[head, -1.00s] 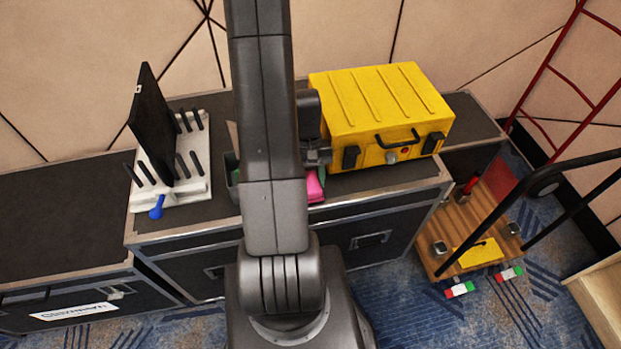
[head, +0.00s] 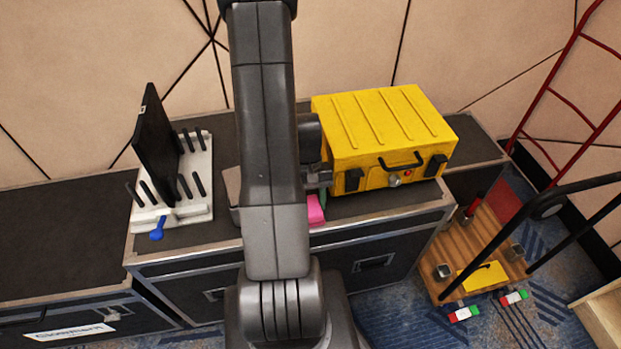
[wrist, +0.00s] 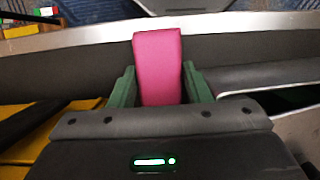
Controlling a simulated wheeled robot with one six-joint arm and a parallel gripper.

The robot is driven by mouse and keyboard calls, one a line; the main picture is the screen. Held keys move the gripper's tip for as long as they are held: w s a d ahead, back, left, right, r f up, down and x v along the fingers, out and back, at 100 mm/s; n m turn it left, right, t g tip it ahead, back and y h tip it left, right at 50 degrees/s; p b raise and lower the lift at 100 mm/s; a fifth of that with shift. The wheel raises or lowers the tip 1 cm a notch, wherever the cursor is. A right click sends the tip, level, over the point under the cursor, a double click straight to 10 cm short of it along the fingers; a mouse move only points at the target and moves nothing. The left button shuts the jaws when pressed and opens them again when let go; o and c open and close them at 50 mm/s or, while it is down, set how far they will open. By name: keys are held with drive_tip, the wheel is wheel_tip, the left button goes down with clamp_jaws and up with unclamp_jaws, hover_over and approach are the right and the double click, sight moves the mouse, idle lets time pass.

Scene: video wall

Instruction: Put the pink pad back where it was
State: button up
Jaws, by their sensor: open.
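The pink pad (wrist: 158,65) stands out in the wrist view, between the two green fingers of my gripper (wrist: 159,78). The fingers are open, one on each side of the pad, with little gap; I cannot tell whether they touch it. The pad's lower end is hidden behind my gripper body. In the head view only a small part of the pad (head: 316,209) shows, right of my arm, at the front edge of the black case top (head: 365,205). My arm hides most of the gripper there.
A yellow toolbox (head: 385,140) stands right of my arm on the case. A white rack (head: 200,205) with black pegs, a dark upright panel (head: 156,145) and a blue-handled item (head: 157,229) are at the left. A wooden trolley (head: 475,245) stands on the floor at right.

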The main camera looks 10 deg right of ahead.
drive_tip(key=v, duration=1.2)
idle(1.3)
